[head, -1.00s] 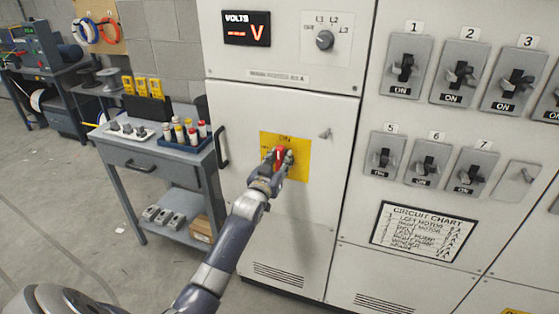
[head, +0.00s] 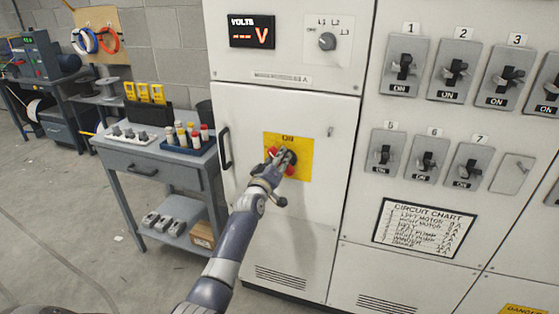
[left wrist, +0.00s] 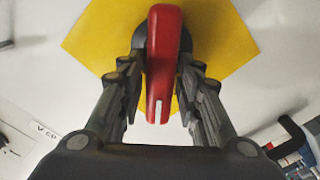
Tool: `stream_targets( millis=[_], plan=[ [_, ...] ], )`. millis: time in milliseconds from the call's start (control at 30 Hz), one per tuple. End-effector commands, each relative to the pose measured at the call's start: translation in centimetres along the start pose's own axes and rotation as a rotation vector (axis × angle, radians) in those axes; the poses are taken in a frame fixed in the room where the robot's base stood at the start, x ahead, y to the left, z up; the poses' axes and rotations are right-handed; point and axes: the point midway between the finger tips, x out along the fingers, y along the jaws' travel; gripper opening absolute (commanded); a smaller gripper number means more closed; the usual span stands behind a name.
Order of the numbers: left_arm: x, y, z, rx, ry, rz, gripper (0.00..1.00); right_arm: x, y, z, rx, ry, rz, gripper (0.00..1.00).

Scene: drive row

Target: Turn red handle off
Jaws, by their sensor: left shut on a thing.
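The red handle (head: 271,152) sits on a yellow plate (head: 302,147) on the white cabinet door. My left gripper (head: 281,161) is at the handle and covers much of it in the head view. In the left wrist view the red handle (left wrist: 165,55) runs between the two fingers of my left gripper (left wrist: 163,80), which is shut on it. The yellow plate (left wrist: 95,45) looks turned at an angle to the handle there. The handle now lies slanted on the plate; its exact angle is partly hidden. My right gripper is not in view.
Breaker switches (head: 404,66) and a circuit chart (head: 424,229) are on the cabinet panel to the right. A grey cart (head: 160,165) with bottles and small parts stands left of the cabinet. A black door pull (head: 225,148) lies between them. The floor in front is clear.

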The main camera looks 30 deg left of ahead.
Motion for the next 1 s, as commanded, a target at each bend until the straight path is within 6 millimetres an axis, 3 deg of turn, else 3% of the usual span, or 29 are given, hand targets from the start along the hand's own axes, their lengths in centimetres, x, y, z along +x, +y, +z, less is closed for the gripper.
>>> stream_targets(
  millis=[600, 1000],
  plan=[
    [0.0, -1.3, 0.3, -0.569, 0.004, 0.001, 0.0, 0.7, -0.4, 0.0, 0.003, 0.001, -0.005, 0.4],
    [0.0, -1.6, 0.6, -0.789, 0.003, 0.002, 0.0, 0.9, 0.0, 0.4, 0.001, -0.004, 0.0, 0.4]
  ],
)
